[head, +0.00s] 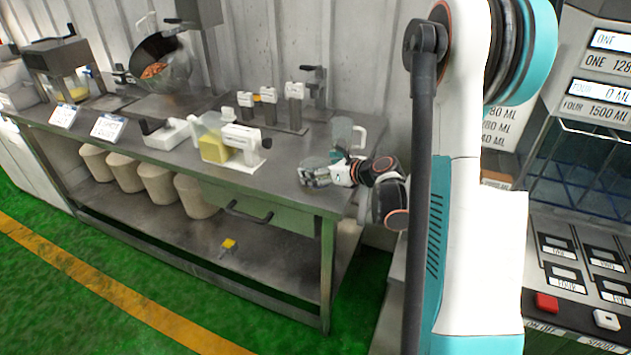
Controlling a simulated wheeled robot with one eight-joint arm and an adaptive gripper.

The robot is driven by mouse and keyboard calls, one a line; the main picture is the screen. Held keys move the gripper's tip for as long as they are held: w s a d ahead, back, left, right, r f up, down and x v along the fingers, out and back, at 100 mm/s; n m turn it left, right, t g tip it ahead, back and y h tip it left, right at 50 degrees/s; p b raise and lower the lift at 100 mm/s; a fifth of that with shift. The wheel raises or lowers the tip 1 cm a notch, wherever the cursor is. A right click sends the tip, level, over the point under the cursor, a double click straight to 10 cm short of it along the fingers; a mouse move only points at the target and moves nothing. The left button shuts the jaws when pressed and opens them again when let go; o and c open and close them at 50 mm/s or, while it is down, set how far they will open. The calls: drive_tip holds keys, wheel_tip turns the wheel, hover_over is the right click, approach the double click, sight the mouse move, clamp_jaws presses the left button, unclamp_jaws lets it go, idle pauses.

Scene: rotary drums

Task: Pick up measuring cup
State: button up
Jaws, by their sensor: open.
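A clear cup (342,128) with a pale handle, which looks like the measuring cup, stands upright near the right end of the grey metal table (285,200). My gripper (306,176) is low over the table's front right corner, with its fingers pointing left. It is open, in front of the cup and apart from it as far as I can tell. The cup's lower part is partly hidden by my gripper and wrist. I cannot tell whether anything lies between the fingers.
A jug with yellow contents (214,148) stands left of my gripper. White lever fixtures (295,105) stand behind on the table. A tilted dark drum (160,62) is at the back left. Bins (158,184) stand on the lower shelf. A control panel (575,270) is at the right.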

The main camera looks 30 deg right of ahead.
drive_tip(key=shift+x, duration=0.85)
drive_tip(key=c, duration=1.2)
drive_tip(key=shift+c, duration=0.2)
drive_tip(key=shift+r, duration=0.15)
